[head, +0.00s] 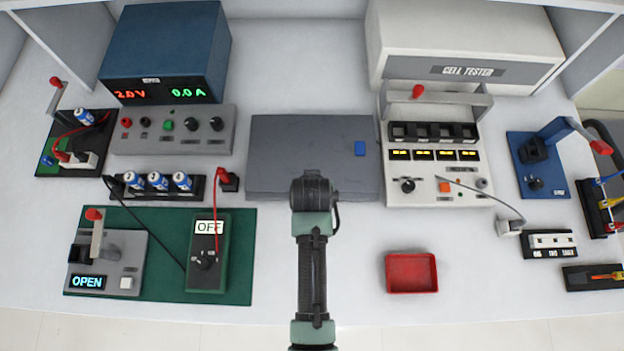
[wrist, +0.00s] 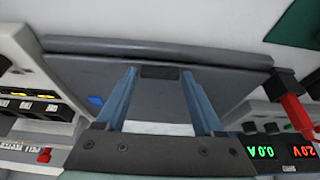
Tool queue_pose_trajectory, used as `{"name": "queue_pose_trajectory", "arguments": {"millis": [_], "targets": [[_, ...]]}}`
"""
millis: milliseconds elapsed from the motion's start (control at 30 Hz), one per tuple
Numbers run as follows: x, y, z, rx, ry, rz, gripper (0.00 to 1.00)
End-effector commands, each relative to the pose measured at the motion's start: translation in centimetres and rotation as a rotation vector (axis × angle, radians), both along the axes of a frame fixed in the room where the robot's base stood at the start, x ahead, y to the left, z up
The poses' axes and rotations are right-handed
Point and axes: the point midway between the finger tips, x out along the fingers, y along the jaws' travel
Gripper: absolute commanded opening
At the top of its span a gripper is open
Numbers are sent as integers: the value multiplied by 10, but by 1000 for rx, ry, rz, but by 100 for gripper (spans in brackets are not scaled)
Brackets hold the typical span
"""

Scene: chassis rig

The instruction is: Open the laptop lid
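The laptop is a flat dark grey slab (head: 290,150) in the middle of the table in the head view, with a blue square on its right side. Its lid looks down and flat. In the wrist view the laptop (wrist: 220,88) fills the middle, with a thick grey edge across the top and the blue square at left. My gripper (wrist: 160,75) is open, its two blue-grey fingers apart in front of the laptop with nothing held. A small dark block shows between the fingertips. Contact cannot be told. In the head view my arm hides the gripper and part of the laptop's near edge.
A grey power supply panel (head: 170,130) stands left of the laptop and a white cell tester (head: 435,150) close on its right. A red tray (head: 410,272) lies at front right. A green mat (head: 165,225) with devices is at front left. White table behind the laptop is clear.

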Motion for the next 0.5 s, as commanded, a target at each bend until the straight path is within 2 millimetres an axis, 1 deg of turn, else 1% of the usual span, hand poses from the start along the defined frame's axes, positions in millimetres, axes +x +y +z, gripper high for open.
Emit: {"name": "queue_pose_trajectory", "arguments": {"millis": [33,167,200,267,300,367,500], "targets": [[0,0,0,0,0,0,58],[0,0,0,0,0,0,35],[0,0,0,0,0,0,28],[0,0,0,0,0,0,17],[0,0,0,0,0,0,10],[0,0,0,0,0,0,0],[0,0,0,0,0,0,0]]}}
